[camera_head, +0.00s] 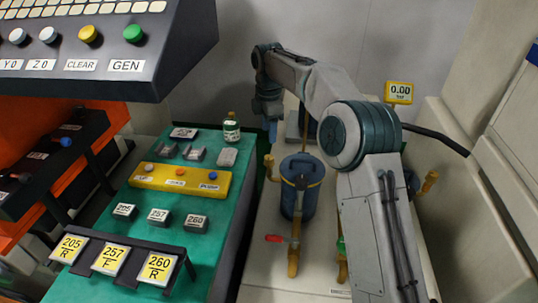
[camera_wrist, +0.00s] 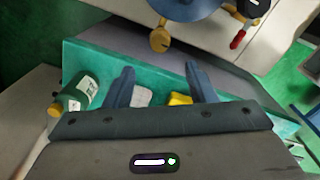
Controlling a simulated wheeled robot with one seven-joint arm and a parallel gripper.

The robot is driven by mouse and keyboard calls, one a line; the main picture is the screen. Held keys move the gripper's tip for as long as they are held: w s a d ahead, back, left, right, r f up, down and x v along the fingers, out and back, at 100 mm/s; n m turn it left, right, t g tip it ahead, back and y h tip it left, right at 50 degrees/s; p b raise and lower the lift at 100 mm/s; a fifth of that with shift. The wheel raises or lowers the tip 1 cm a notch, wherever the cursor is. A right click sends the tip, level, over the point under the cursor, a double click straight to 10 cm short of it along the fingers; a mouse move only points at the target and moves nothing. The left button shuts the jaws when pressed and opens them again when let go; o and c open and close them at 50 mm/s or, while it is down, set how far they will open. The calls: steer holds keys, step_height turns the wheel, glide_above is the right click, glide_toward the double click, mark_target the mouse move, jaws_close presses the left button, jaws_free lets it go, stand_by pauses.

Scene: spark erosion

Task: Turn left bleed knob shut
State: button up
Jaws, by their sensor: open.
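A brass bleed knob (camera_head: 269,161) stands on a stem at the left of the blue canister in the head view. A brass knob (camera_wrist: 160,39) also shows beyond my fingertips in the wrist view, beside a blue round body (camera_wrist: 187,8). My gripper (camera_wrist: 160,80) is open, its two blue fingers apart with nothing between them. In the head view its end (camera_head: 271,128) hangs pointing down, above and behind the left knob, apart from it. A second brass knob (camera_head: 431,180) stands at the right, partly behind my arm.
The blue canister (camera_head: 302,188) stands upright on the pale bench. A red-handled valve (camera_head: 274,238) is in front of it. The green bench (camera_head: 160,215) at left holds a bottle (camera_head: 231,128), metal blocks and a yellow strip (camera_head: 178,181). A yellow gauge (camera_head: 398,92) reads 0.00.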

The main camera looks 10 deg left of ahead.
mark_target(269, 157)
step_height(269, 157, down, 10)
steer(key=shift+f, duration=0.1)
stand_by(0.4)
steer(key=c, duration=1)
